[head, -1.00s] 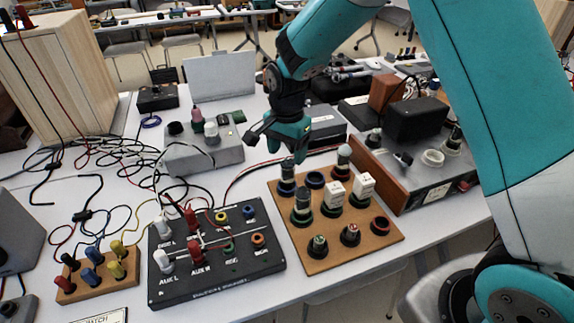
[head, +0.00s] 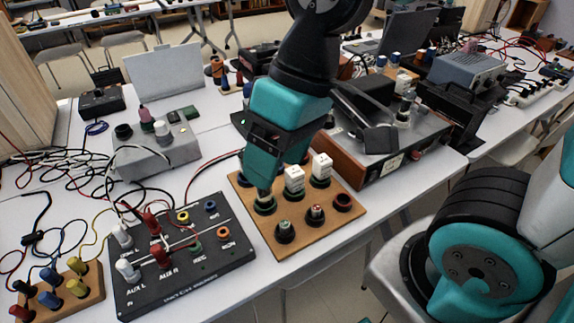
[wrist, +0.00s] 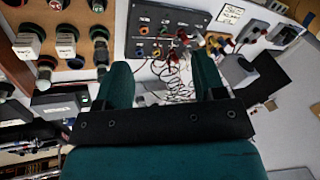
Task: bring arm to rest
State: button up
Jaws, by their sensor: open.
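My gripper (head: 275,172) is open, with its teal fingers pointing down over the back left part of the wooden board (head: 291,246). Whether it touches anything on the board cannot be told. In the wrist view the two fingers of my gripper (wrist: 161,78) stand apart with nothing held between them. My arm comes down from the top of the head view and hides part of the board's back row. The board bears dark round sockets and two white blocks (head: 294,179).
A black patch panel (head: 190,280) with red and white plugs lies left of the board. A wood-sided device (head: 338,166) stands close on its right. A grey box (head: 160,150) and loose cables lie at the left. A small wooden plug block (head: 82,300) is at front left.

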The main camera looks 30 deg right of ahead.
jog(key=s+n, duration=0.1)
jog(key=s, duration=0.2)
jog(key=shift+a+n, duration=0.15)
jog(key=shift+n, duration=0.25)
jog(key=shift+r+p, duration=2.4)
